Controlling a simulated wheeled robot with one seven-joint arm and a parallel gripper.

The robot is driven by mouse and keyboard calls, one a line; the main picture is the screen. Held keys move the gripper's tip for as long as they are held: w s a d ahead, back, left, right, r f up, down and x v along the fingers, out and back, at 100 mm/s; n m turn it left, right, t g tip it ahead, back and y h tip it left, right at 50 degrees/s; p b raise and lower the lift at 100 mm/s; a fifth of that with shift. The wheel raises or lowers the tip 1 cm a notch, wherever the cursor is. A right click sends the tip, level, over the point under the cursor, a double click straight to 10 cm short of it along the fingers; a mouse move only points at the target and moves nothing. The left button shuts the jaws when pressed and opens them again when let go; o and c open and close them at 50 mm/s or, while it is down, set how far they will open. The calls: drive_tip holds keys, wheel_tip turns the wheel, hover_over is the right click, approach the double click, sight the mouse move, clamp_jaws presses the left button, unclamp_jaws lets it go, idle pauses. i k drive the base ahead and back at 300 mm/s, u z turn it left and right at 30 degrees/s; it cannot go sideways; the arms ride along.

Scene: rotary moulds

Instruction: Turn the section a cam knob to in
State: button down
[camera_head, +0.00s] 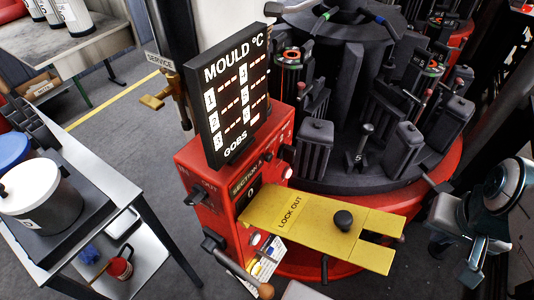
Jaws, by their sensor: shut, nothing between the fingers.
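The red section A control box (222,222) stands left of centre, below the mould display, with a "SECTION A" label on its front. A black knob (195,196) sticks out from its left side, near small white lettering that seems to end in "OUT". Which way this knob points is too small to tell, and I cannot confirm that it is the cam knob. More small dark knobs (288,153) sit on the right part of the box. Grey and dark links of my arm show at the right edge, well apart from the box; my gripper's fingertips do not show.
A yellow "LOCK OUT" plate (320,226) with a black knob juts right from the box. The black "MOULD °C" display (237,95) rises above it. A lever with a wooden grip (265,290) hangs below. Dark moulds (400,140) fill the back right. A side table (105,180) stands left.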

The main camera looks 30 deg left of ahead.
sight(199, 195)
drive_tip(key=u, duration=0.3)
drive_tip(key=k, duration=0.9)
drive_tip(key=u, duration=0.95)
drive_tip(key=i, duration=0.5)
drive_tip(key=u, duration=0.1)
